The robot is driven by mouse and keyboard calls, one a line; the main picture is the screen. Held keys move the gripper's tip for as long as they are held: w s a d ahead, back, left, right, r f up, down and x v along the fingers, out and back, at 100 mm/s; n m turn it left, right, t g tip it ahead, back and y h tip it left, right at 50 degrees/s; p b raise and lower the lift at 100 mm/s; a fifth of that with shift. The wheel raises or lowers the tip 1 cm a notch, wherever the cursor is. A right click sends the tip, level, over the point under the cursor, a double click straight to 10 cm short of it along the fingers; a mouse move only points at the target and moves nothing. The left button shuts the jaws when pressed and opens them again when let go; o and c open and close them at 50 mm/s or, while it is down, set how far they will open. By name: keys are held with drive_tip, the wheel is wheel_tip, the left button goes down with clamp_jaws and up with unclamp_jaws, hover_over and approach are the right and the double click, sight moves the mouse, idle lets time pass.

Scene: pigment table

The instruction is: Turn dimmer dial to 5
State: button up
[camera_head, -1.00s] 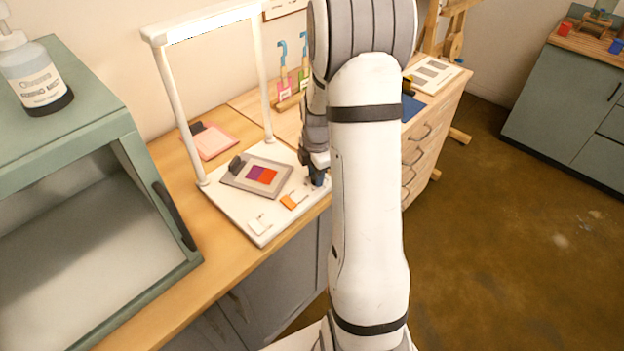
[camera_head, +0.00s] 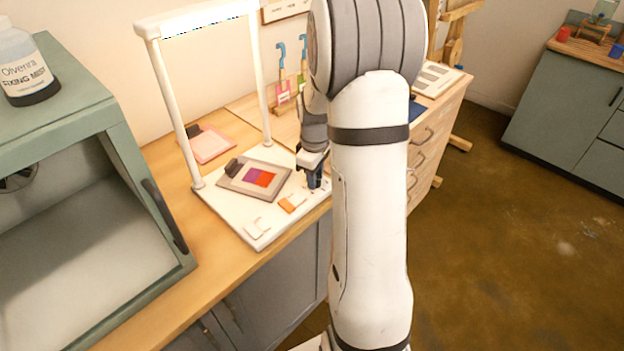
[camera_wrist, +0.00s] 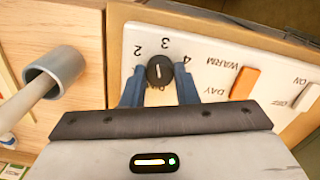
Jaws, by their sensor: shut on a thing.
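The dimmer dial (camera_wrist: 160,71) is a small black round knob with a white line. It sits on the white base panel (camera_wrist: 140,40) of the light stand, near its edge. In the wrist view, my gripper (camera_wrist: 160,86) has its blue fingers on both sides of the dial, shut on it. The printed 2, 3 and 4 show around the knob; the white line is nearly upright in the picture, toward the 3. A 5 cannot be seen. In the head view, my gripper (camera_head: 315,185) is at the right corner of the white base (camera_head: 228,212), and the dial is hidden.
An orange switch (camera_wrist: 244,83) marked WARM and DAY and a white switch (camera_wrist: 307,97) marked ON and OFF lie right of the dial. A grey cylinder (camera_wrist: 66,66) stands left of it. A green cabinet (camera_head: 100,112) stands at the left.

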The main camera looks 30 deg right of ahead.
drive_tip(key=m, duration=0.2)
drive_tip(key=m+b, duration=0.1)
drive_tip(key=m, duration=0.4)
drive_tip(key=shift+s+f+b, duration=0.25)
drive_tip(key=shift+b, duration=0.05)
drive_tip(key=m, duration=0.4)
drive_tip(key=shift+b, duration=0.35)
drive_tip(key=m, duration=0.4)
drive_tip(key=shift+m+g+b, duration=0.3)
drive_tip(key=m, duration=0.3)
drive_tip(key=shift+m, duration=0.3)
drive_tip(key=m, duration=0.4)
drive_tip(key=shift+m+b, duration=0.3)
drive_tip(key=shift+b, duration=0.1)
drive_tip(key=m, duration=0.3)
drive_tip(key=shift+m, duration=0.3)
drive_tip(key=shift+m+y, duration=0.3)
drive_tip(key=shift+m, duration=1.6)
drive_tip(key=shift+r, duration=0.1)
